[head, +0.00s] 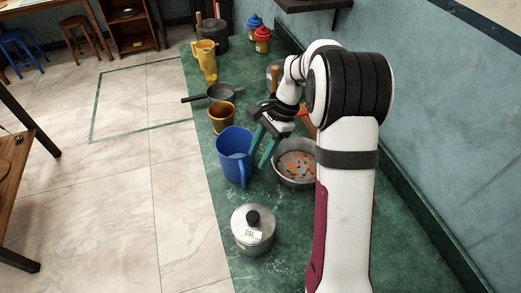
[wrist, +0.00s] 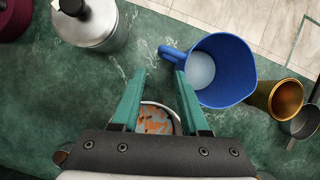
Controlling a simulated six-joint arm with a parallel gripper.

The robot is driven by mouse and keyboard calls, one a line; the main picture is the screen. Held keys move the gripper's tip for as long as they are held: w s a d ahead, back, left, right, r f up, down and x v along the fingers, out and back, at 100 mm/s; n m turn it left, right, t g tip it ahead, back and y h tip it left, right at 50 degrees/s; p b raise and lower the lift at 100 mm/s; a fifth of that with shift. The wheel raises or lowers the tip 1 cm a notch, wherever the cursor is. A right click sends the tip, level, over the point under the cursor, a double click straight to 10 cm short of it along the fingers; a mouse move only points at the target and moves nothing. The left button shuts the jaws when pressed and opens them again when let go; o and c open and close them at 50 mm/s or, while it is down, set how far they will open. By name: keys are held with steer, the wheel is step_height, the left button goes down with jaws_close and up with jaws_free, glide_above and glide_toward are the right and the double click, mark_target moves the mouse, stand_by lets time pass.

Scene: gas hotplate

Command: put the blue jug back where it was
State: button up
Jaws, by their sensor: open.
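The blue jug (head: 233,152) stands upright on the green counter near its left edge. In the wrist view the jug (wrist: 236,62) shows from above, with something pale in its bottom. Its handle (wrist: 172,54) points left, just beyond the fingertips. My gripper (head: 257,156) is open and empty, with its teal fingers right beside the jug in the head view. In the wrist view the gripper (wrist: 160,73) has its fingers apart, with the handle ahead of the gap and the right fingertip close to the jug's wall. I cannot tell whether they touch.
A steel pan with orange bits (head: 293,178) is right of the jug. A lidded steel pot (head: 252,236) stands in front. A brown cup (head: 222,118), a dark saucepan (head: 220,93) and a yellow jug (head: 207,62) stand behind. Bare counter (head: 218,195) lies between jug and pot.

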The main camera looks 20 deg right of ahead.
steer(key=s+a+r+n+h, duration=0.1)
steer(key=s+a+r+n, duration=0.25)
steer(key=s+r, duration=0.35)
steer(key=s+a+n+h, duration=0.1)
steer(key=s+a+n, duration=0.1)
steer(key=s, duration=0.8)
steer(key=s+a+n+h, duration=0.1)
steer(key=s+n, duration=0.3)
steer(key=s, duration=0.6)
steer(key=shift+s+a+r+t, duration=0.3)
steer(key=shift+a+r, duration=0.1)
steer(key=shift+a, duration=0.25)
